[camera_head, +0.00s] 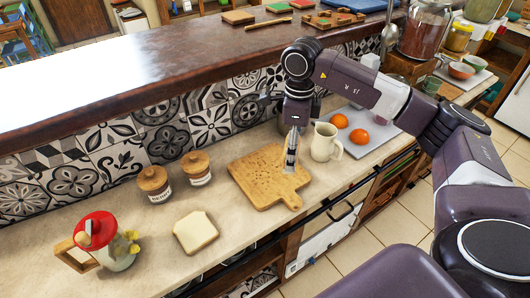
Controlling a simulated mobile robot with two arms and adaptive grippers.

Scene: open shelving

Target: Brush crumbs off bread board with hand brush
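The wooden bread board (252,183) lies on the light counter, its handle toward the front edge. Dark specks that look like crumbs lie on its upper part. My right gripper (291,150) comes in from the right and points down over the board's right side. A narrow grey and pale shape reaches from it to just above or onto the board. I cannot tell whether this is only the fingers or also the hand brush. I see no hand brush clearly anywhere else. My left gripper is not in view.
A cream jug (324,143) stands close to the right of the board. Beyond it, a grey tray (362,149) holds two oranges. Two lidded jars (155,184) and a bread slice (196,232) are to the left. A raised dark ledge (150,75) runs behind.

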